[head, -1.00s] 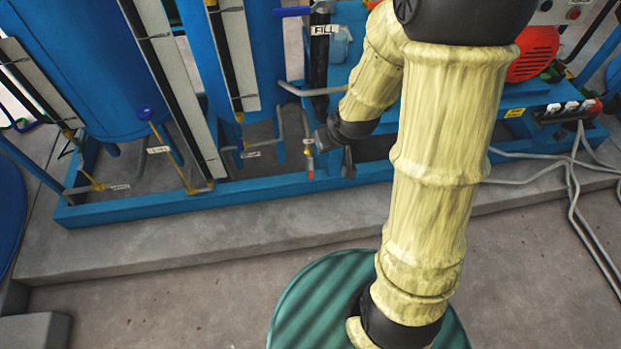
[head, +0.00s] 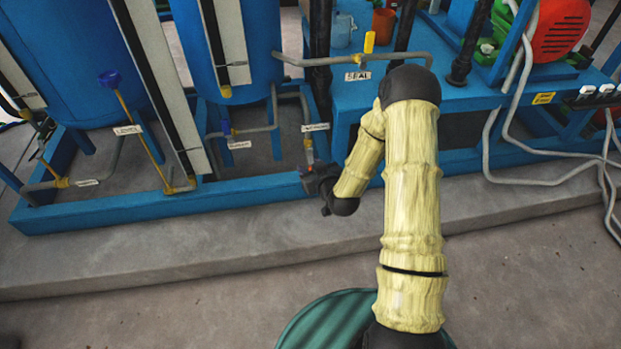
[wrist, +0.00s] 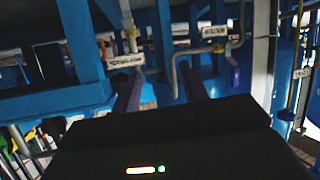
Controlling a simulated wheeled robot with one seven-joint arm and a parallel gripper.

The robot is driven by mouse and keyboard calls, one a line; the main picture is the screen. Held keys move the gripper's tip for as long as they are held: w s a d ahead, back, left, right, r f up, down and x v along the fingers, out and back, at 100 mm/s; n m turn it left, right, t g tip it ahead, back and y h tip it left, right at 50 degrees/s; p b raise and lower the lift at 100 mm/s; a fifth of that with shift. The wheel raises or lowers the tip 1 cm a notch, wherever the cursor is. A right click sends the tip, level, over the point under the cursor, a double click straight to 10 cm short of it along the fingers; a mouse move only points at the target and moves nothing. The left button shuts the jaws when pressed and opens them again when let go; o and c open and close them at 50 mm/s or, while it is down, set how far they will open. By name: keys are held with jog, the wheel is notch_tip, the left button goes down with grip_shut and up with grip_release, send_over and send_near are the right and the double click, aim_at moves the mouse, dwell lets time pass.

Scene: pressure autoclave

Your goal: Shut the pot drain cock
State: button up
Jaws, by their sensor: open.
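A small cock on a thin grey vertical pipe (head: 308,148) hangs at the front of the blue frame, beside a white label (head: 315,127). The label's words are too small to read, so I cannot be sure it is the pot drain cock. My gripper (head: 318,186) is just below and in front of it, partly hiding its lower end. In the wrist view my gripper (wrist: 160,90) is open, with its two dark purple fingers apart and nothing clearly between them. Beyond the fingers are a labelled pipe fitting (wrist: 126,61) and a bent grey pipe (wrist: 176,70).
A blue-handled valve (head: 228,128) and a tall blue-knobbed valve (head: 112,80) stand to the left. A yellow-handled valve (head: 369,42) labelled SEAL is above right. The blue frame rail (head: 170,205) edges the concrete plinth (head: 190,250). Open floor lies in front.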

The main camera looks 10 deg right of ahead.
notch_tip(320, 180, down, 18)
jog(key=d+m+t+h+b, duration=0.2)
jog(key=t+b, duration=0.3)
jog(key=b, duration=0.7)
jog(key=shift+s+d+m+h, duration=0.2)
jog(key=shift+d+m+h, duration=0.15)
jog(key=shift+m+h, duration=0.25)
jog(key=w+b, duration=0.8)
jog(key=w, duration=0.8)
jog(key=shift+w+f, duration=0.1)
jog(key=shift+f, duration=0.1)
jog(key=shift+w+r+b, duration=0.15)
jog(key=shift+w+b, duration=0.15)
jog(key=shift+w, duration=0.35)
grip_shut()
